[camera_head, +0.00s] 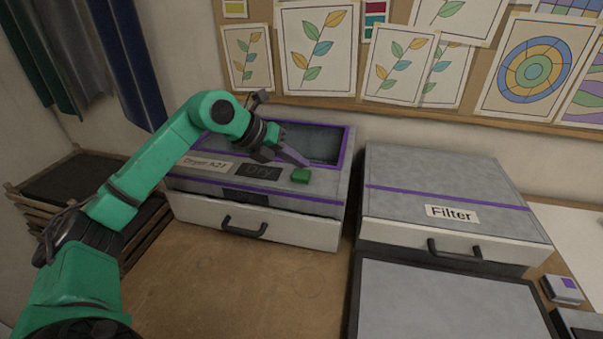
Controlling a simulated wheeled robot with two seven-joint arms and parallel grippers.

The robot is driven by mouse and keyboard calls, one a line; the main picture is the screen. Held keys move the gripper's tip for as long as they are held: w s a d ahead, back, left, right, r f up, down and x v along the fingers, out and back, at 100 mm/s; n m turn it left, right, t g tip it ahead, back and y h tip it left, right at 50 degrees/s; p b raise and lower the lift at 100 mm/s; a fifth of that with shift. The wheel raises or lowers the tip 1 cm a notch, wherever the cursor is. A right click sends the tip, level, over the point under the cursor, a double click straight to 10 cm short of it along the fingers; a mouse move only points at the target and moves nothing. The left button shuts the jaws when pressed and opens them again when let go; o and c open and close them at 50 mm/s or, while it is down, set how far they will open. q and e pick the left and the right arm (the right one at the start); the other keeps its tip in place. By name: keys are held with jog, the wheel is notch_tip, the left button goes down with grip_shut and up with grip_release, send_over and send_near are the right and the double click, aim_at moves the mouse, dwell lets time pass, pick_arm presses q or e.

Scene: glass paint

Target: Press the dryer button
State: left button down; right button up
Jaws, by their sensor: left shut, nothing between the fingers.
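The dryer (185,207) is a grey box with purple trim on the table, at the left. It has a white drawer with a dark handle (243,226) at its front and a dark window in its top. A green button (300,175) sits on its upper front face, to the right of a dark "Dry" label (261,172). My left gripper (305,163) is shut and empty. Its purple-grey fingertips reach down just above and behind the button; I cannot tell if they touch it. My right gripper is not in view.
A grey "Filter" box (450,180) with a drawer handle stands right of the dryer. A dark-framed grey panel (445,300) lies in front of it. Stacked racks (85,180) stand at the left. The wooden table (230,290) is clear in front of the dryer.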

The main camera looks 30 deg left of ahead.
aim_at(298, 175)
pick_arm(q)
jog(key=shift+f, duration=0.1)
dwell(0.7)
jog(key=shift+f+b, duration=0.3)
jog(key=shift+f+b, duration=0.45)
jog(key=shift+f, duration=0.1)
dwell(0.5)
dwell(0.4)
jog(key=shift+r+p, duration=0.9)
jog(key=shift+r, duration=0.05)
jog(key=shift+r, duration=0.1)
notch_tip(298, 175, up, 5)
jog(key=p, duration=0.4)
jog(key=shift+p, duration=0.4)
